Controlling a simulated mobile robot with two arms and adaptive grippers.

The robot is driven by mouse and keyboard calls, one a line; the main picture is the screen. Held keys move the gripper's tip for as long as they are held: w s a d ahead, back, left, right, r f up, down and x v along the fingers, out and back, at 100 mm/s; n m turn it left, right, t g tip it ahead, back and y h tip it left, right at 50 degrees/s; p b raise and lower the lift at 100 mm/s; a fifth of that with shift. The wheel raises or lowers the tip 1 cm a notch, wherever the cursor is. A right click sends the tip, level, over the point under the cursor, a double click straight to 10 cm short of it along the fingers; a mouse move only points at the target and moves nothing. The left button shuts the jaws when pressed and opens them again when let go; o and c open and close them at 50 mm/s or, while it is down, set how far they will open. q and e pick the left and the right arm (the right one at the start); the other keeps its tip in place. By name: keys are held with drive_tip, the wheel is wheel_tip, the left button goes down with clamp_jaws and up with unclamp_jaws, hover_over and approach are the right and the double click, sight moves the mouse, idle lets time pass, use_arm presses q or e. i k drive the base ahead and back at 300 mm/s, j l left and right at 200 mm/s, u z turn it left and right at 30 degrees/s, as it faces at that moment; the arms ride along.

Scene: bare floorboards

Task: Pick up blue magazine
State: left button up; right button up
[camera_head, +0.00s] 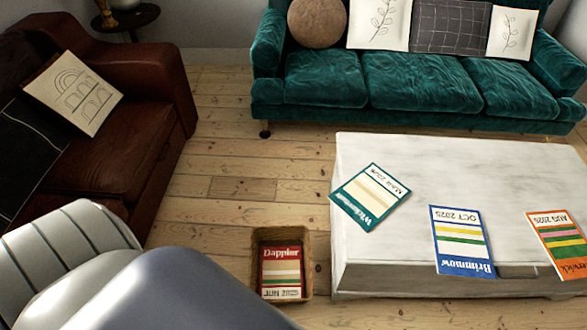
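A part of my own arm fills the lower left corner. Neither of my grippers shows in the head view.
A teal magazine (369,197) and an orange magazine (559,241) lie on the table either side. A basket (308,246) holding a red magazine (281,272) stands on the floor left of it. A brown sofa (115,150) and a teal sofa (400,88) border the clear floorboards.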

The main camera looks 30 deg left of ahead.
sight(461, 248)
drive_tip(key=i+l+u, duration=0.1)
drive_tip(key=l+u, duration=0.15)
drive_tip(key=l, duration=0.6)
drive_tip(key=l+u, duration=0.25)
drive_tip(key=l, duration=0.65)
drive_tip(key=u, duration=1.55)
drive_tip(key=z, duration=1.65)
drive_tip(key=i+j, duration=0.05)
